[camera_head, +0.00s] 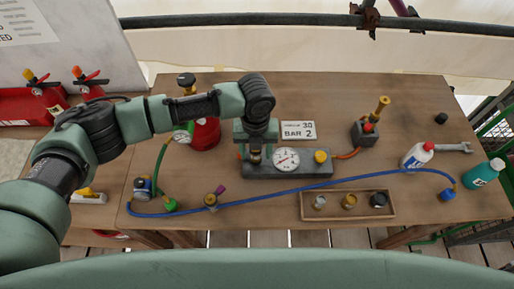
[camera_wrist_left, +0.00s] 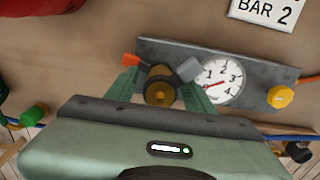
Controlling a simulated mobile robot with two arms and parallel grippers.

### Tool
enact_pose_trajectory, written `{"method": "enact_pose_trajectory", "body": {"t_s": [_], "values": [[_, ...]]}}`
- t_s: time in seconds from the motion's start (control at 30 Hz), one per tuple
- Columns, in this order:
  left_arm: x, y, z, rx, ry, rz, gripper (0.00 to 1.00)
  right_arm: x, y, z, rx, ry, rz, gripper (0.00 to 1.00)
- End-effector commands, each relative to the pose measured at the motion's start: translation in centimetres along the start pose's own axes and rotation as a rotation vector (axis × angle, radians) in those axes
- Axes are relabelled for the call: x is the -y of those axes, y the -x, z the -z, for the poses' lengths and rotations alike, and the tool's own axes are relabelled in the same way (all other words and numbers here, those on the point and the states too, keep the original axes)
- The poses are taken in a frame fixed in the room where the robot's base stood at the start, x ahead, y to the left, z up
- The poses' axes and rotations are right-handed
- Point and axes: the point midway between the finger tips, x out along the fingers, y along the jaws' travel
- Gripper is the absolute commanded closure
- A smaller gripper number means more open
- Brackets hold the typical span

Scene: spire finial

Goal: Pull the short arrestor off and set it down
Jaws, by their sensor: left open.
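My left gripper (camera_head: 256,150) is over the left end of the grey gauge block (camera_head: 300,171). A short brass fitting, likely the short arrestor, stands on that block; in the left wrist view the brass fitting (camera_wrist_left: 160,86) shows between my two spread green fingers (camera_wrist_left: 160,78). The fingers are open around it; whether either touches it I cannot tell. The block (camera_wrist_left: 158,50) carries a white round gauge (camera_wrist_left: 221,82) and a yellow knob (camera_wrist_left: 280,96) to the right. A taller brass fitting (camera_head: 382,104) stands on a dark block at the right. My right gripper is not in view.
A wooden tray (camera_head: 305,207) holding several small fittings lies at the front right. A blue hose (camera_head: 290,192) runs across the table before the gauge block. A BAR 2 sign (camera_head: 298,131), red cylinder (camera_head: 205,135), white bottle (camera_head: 417,155) and teal bottle (camera_head: 483,173) stand around.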

Motion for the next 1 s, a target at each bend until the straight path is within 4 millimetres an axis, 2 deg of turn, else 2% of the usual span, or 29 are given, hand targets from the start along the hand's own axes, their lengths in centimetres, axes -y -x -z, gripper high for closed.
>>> {"method": "enact_pose_trajectory", "body": {"t_s": [0.37, 0.57, 1.0], "values": [[0.03, 0.01, 0.00, 0.000, 0.000, 0.000, 0.47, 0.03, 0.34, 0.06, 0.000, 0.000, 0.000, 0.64], [0.02, 0.01, 0.00, 0.000, 0.000, 0.000, 1.00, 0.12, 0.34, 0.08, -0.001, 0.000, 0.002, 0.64], [0.04, 0.81, -0.02, 0.001, 0.000, 0.001, 1.00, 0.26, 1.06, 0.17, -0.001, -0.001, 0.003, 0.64]]}}
